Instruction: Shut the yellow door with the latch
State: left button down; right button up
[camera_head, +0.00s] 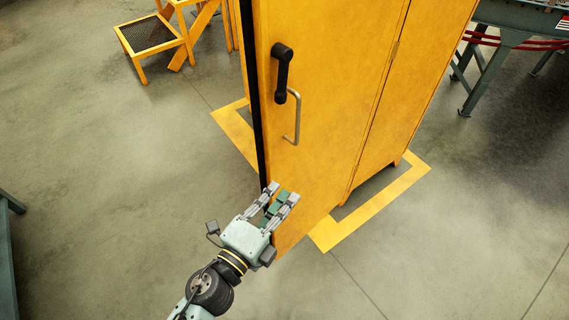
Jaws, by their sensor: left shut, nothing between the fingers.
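The yellow door (335,90) is on a tall yellow cabinet (400,115) in the middle of the view. It appears to stand open, with its black-edged free side to the left and its lower corner reaching out over the floor marking. A black latch handle (282,72) sits high on its face, with a bent metal pull handle (294,118) below it. My left gripper (283,193) is shut and empty in front of the door's lower left part, below both handles. I cannot tell whether it touches the door. My right gripper is not in view.
A yellow outline (375,208) marks the floor around the cabinet. A yellow step stand (150,35) is at the back left. A grey-green table (510,30) stands at the back right.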

pick_arm(q)
jog(key=w+d+p, duration=0.1)
jog(key=w+p, duration=0.1)
jog(key=w, duration=0.7)
jog(key=shift+w+d, duration=0.35)
jog(key=shift+w, duration=0.05)
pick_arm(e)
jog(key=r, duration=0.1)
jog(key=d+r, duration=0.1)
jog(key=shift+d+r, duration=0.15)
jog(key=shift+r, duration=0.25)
